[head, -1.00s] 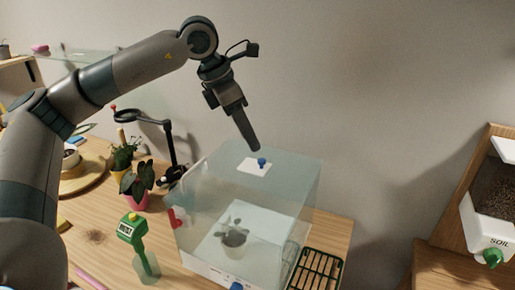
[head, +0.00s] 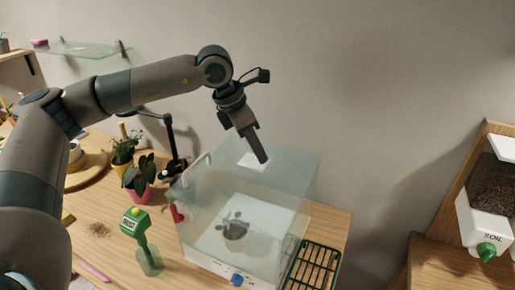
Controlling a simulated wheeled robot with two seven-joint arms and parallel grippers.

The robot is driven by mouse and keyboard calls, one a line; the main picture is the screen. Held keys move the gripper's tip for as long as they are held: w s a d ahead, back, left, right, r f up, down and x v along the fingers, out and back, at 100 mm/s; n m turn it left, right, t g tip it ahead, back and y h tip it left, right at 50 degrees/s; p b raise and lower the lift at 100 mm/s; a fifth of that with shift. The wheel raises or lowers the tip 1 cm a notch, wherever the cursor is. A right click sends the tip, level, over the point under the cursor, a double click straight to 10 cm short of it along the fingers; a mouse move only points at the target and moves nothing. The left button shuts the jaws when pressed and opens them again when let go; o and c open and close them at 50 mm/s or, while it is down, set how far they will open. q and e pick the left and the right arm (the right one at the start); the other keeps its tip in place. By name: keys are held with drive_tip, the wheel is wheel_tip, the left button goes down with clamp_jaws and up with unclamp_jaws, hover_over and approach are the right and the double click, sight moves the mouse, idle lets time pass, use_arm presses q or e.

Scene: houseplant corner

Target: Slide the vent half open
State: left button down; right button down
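The vent is a white plate (head: 252,163) on the top of the clear propagator box (head: 292,200). Its blue knob is hidden behind my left gripper. My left gripper (head: 264,160) points down at the vent from above, its fingertips at or just over the plate. I cannot tell whether the fingers touch or grip the knob. A small potted plant (head: 235,229) stands inside the box. My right gripper is not in view.
A green slatted rack (head: 313,267) lies on the right. A soil dispenser (head: 488,215) is at far right.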

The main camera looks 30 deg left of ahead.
use_arm(q)
drive_tip(key=shift+d+f+b, duration=0.15)
drive_tip(key=shift+d+b, duration=0.45)
drive_tip(key=shift+w+d+b, duration=0.1)
drive_tip(key=shift+d+b, duration=0.5)
drive_tip(key=shift+d, duration=0.35)
drive_tip(key=shift+d+r, duration=0.2)
drive_tip(key=shift+d, duration=0.2)
drive_tip(key=shift+a, duration=0.2)
drive_tip(key=c, duration=1.7)
unclamp_jaws()
drive_tip(key=shift+o, duration=0.2)
